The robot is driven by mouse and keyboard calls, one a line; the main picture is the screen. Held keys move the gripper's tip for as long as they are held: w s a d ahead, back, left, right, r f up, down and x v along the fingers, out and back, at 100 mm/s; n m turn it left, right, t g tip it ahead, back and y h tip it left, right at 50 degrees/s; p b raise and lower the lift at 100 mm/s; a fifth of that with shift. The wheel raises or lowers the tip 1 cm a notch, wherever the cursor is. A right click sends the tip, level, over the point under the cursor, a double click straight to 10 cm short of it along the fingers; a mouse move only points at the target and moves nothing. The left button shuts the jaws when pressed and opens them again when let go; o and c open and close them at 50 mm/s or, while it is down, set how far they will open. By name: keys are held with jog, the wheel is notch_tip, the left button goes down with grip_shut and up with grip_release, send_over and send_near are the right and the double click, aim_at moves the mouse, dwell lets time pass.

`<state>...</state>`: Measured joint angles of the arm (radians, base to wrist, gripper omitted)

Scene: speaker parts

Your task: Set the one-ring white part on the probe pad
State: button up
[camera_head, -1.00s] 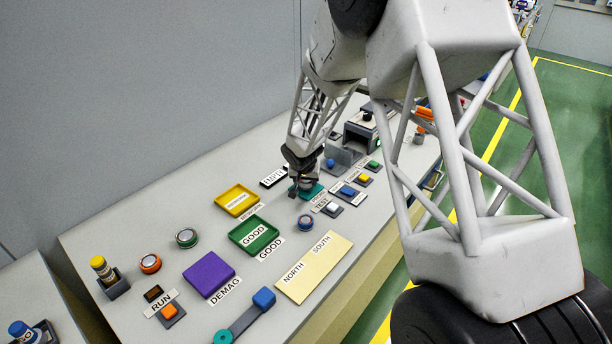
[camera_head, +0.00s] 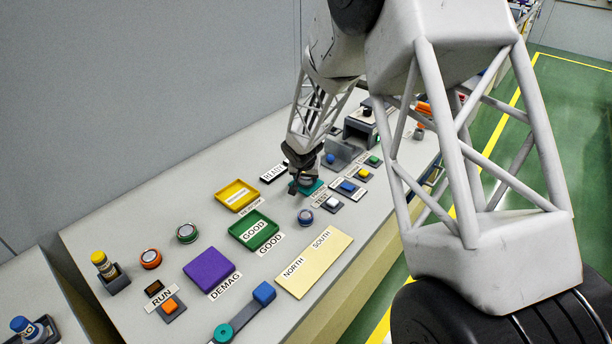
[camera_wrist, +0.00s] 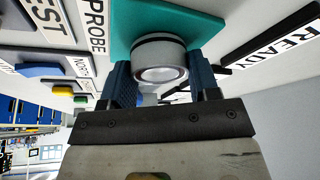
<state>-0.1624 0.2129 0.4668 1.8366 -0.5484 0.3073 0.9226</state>
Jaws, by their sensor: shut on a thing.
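The white part (camera_wrist: 160,62) with one dark ring is between the blue fingers of my gripper (camera_wrist: 162,82) in the wrist view. My gripper is shut on it. The part is over the teal probe pad (camera_wrist: 193,22), against it or very close; the exact contact is hard to tell. In the head view, my gripper (camera_head: 305,180) is down at the teal pad (camera_head: 318,185), and the part is small and mostly hidden there. A PROBE label (camera_wrist: 95,26) lies along the pad's edge.
A black-and-white sign (camera_head: 273,172) beside the pad reads READY. Yellow (camera_head: 238,209) and green (camera_head: 271,235) trays and a purple DEMAG pad (camera_head: 191,268) lie nearer on the bench.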

jog(key=shift+f, duration=0.1)
jog(key=o, duration=1.2)
jog(key=shift+f, duration=0.1)
jog(key=shift+v, duration=3.95)
